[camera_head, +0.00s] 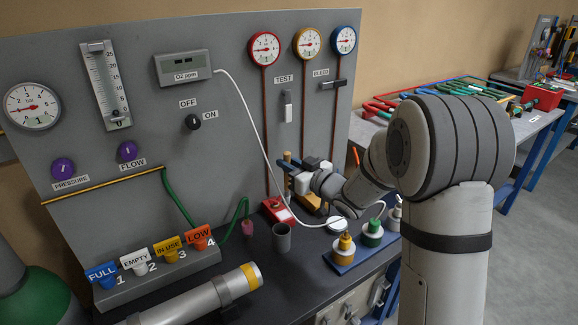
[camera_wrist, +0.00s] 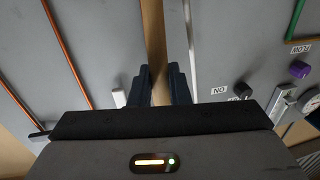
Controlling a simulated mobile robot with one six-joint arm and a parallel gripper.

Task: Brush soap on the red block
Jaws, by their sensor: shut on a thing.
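My gripper (camera_head: 297,172) is raised in front of the grey panel, above the bench's back edge. In the wrist view, my gripper's dark blue fingers (camera_wrist: 160,84) are shut on a wooden handle (camera_wrist: 154,35), which looks like the brush's. The handle runs away from the fingers; its bristle end is not visible. The red block (camera_head: 277,209) sits on the dark bench at the foot of the panel, below and slightly left of my gripper. A grey open cup (camera_head: 282,238) stands in front of it; its contents cannot be seen.
A blue tray (camera_head: 346,262) with yellow-topped and green-topped fittings lies right of the cup. A grey cylinder (camera_head: 205,300) lies along the bench front. A white hose (camera_head: 262,130) runs down the panel near my gripper.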

